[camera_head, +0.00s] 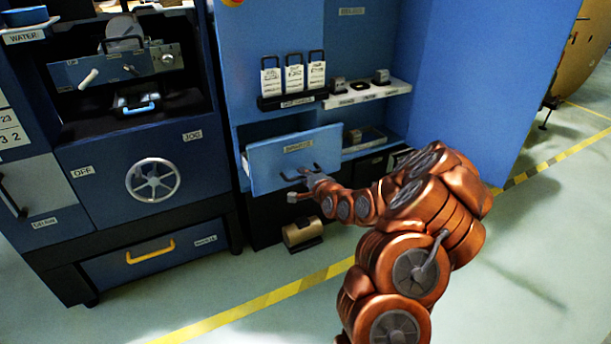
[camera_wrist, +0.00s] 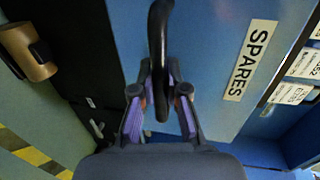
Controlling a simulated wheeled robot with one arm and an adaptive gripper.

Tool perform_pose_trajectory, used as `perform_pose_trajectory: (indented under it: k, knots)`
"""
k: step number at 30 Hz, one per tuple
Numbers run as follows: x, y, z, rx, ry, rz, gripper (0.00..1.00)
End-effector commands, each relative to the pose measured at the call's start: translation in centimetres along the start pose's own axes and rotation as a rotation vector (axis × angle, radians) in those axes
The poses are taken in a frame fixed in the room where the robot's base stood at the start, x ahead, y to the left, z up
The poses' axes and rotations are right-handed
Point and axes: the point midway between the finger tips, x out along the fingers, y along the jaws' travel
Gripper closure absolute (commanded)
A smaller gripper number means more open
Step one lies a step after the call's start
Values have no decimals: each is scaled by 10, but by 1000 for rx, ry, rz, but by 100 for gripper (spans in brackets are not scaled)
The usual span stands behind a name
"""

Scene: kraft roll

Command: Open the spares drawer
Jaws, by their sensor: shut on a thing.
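The spares drawer (camera_head: 290,158) is a blue-fronted drawer in the blue cabinet, and it stands pulled out from the cabinet, with its side wall showing. Its white SPARES label (camera_wrist: 250,60) is readable in the wrist view. The black bar handle (camera_wrist: 160,40) runs between the fingers of my gripper (camera_wrist: 160,100). My gripper is shut on this handle, with purple-padded fingers on both sides. In the head view my gripper (camera_head: 307,182) is at the lower part of the drawer front and hides part of the handle. The drawer's inside is mostly hidden.
Above the drawer are hanging tags (camera_head: 293,78) and a white shelf (camera_head: 368,95) with small parts. A brass-coloured roll (camera_head: 303,232) sits low under the drawer. A blue machine with a handwheel (camera_head: 153,180) stands left. Green floor with a yellow line (camera_head: 250,305) is clear in front.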

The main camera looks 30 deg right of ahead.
Motion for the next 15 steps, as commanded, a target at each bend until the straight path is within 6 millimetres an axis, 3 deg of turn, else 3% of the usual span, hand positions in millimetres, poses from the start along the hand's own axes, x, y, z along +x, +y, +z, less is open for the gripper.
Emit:
perform_pose_trajectory:
  k: [1,2,9,15]
  knots:
    - [0,0,-1,1,2,-1,100]
    - [0,0,-1,1,2,-1,86]
    - [0,0,-1,1,2,0,61]
    - [0,0,-2,1,3,0,61]
